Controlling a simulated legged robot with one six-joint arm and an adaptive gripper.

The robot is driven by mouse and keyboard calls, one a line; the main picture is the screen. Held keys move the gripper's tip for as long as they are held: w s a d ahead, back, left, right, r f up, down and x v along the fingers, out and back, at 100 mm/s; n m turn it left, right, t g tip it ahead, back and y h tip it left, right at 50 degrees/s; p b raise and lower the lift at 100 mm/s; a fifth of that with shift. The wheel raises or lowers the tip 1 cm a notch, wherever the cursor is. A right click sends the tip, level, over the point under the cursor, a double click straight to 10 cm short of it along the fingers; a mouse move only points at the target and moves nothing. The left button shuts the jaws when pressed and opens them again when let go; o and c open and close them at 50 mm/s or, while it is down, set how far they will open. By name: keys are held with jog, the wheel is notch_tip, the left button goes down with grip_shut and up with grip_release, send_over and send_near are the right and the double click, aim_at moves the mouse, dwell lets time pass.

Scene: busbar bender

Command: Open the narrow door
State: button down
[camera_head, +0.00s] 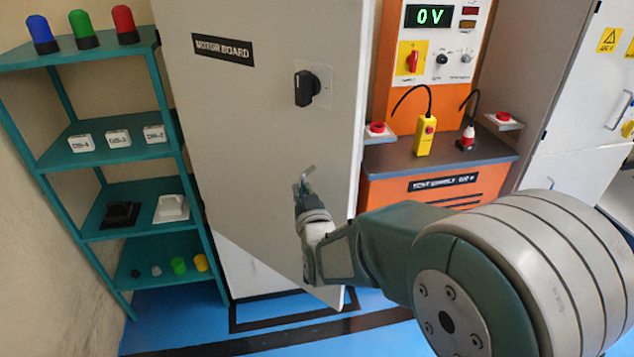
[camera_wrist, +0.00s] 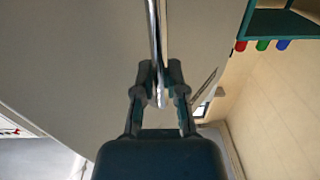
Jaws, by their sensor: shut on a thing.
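The narrow grey door (camera_head: 265,130) labelled MOTOR BOARD stands left of centre in the head view, with a black rotary knob (camera_head: 305,88) on its upper part. Its lower edge slants out over a white cabinet base, so it looks partly swung out. A thin metal handle (camera_head: 307,175) shows low on the door, mostly hidden by my gripper (camera_head: 308,198). In the wrist view the handle (camera_wrist: 155,40) runs as a bright bar between the two fingers of my gripper (camera_wrist: 160,75), which is shut on it. The door face (camera_wrist: 80,70) fills much of that view.
A green shelf (camera_head: 110,155) with lamps and small parts stands close left of the door. An orange test bench (camera_head: 440,185) with a grey top stands to the right. A white cabinet (camera_head: 580,120) is farther right. Blue floor (camera_head: 175,305) shows below.

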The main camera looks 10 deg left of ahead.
jog(key=s+a+m+h, duration=0.2)
jog(key=s+a+h, duration=0.2)
jog(key=s+a, duration=0.3)
jog(key=s+a+m+h, duration=0.3)
jog(key=s+a, duration=0.4)
jog(key=a, duration=0.7)
jog(key=s+a+m+h, duration=0.2)
jog(key=s+a+h, duration=0.2)
jog(key=s+a, duration=0.3)
jog(key=shift+s+a+m+t+h, duration=0.3)
jog(key=shift+s+a+t+h, duration=0.1)
jog(key=shift+a, duration=1.7)
jog(key=shift+r, duration=0.15)
jog(key=c, duration=0.7)
grip_release()
jog(key=v, duration=1.2)
